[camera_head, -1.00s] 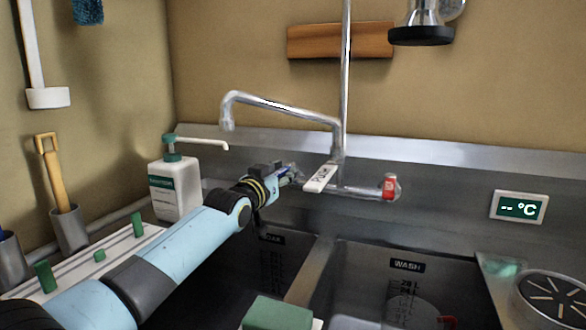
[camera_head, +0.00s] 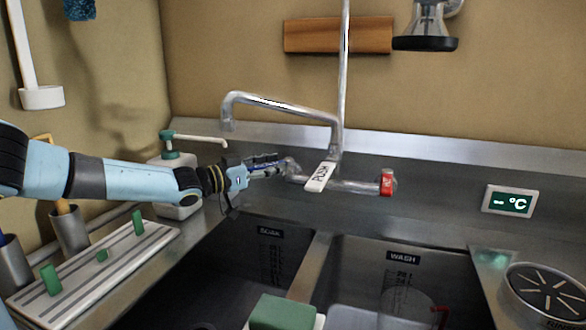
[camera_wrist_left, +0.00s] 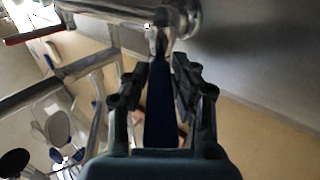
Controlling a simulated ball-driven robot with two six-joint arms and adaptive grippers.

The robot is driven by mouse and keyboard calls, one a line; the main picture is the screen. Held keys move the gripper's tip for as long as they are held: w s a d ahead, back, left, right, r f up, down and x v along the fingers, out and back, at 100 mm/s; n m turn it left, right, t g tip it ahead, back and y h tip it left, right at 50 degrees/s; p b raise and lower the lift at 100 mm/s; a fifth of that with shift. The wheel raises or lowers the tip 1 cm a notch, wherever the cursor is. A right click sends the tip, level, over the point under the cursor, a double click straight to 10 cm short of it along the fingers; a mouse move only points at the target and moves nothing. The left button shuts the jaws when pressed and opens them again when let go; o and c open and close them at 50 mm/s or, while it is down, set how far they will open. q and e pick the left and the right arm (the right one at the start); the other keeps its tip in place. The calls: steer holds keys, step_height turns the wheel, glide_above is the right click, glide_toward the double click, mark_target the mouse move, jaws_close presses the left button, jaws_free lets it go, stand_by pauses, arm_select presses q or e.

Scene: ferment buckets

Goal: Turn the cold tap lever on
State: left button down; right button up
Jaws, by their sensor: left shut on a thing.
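The chrome tap (camera_head: 345,186) is mounted on the steel back wall above two sinks. Its right end carries a red lever (camera_head: 387,183), seen nearly end-on. My left gripper (camera_head: 272,164) is at the tap's left end, reaching in from the left. In the left wrist view my left gripper (camera_wrist_left: 160,72) is shut around the dark blue cold lever (camera_wrist_left: 158,108), which lies lengthwise between the fingers and points back toward the palm. The lever's far end meets the chrome body. In the head view the fingers mostly hide this lever. My right gripper is out of view.
A white PUSH paddle (camera_head: 320,177) hangs close to the right of my left gripper. A sanitizer bottle (camera_head: 181,205) stands behind my forearm. A swan-neck spout (camera_head: 285,104) arches above. A ridged drainer with green pegs (camera_head: 110,262) lies at lower left.

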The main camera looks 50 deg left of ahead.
arm_select(q)
steer(key=shift+f, duration=0.1)
stand_by(0.4)
steer(key=c, duration=1.1)
jaws_free()
steer(key=shift+w, duration=0.1)
steer(key=shift+s+a, duration=0.15)
steer(key=shift+s, duration=1.85)
steer(key=shift+s+a, duration=0.2)
steer(key=shift+s, duration=1.8)
steer(key=shift+s+a, duration=0.15)
steer(key=shift+s, duration=1.85)
